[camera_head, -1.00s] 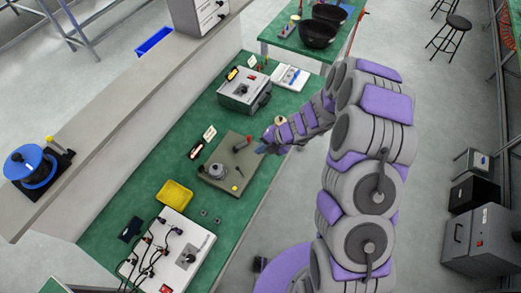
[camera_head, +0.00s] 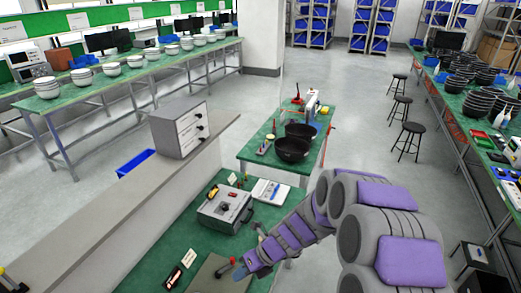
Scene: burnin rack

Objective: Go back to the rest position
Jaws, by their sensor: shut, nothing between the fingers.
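My arm shows at the lower right in the head view, grey with purple pads. It reaches left to my gripper (camera_head: 247,265), which is small here and shut with nothing held. The gripper is above the edge of a grey-brown plate (camera_head: 208,274) on the green bench (camera_head: 172,245). A red-handled lever (camera_head: 228,264) stands on that plate, just left of the gripper. I cannot tell if they touch. The rest of the plate is cut off by the bottom edge.
A grey instrument box (camera_head: 224,209) and a white panel (camera_head: 271,191) sit farther up the bench. Beyond is a green table (camera_head: 258,150) with black bowls (camera_head: 293,148). Stools (camera_head: 408,137) stand on open floor at right.

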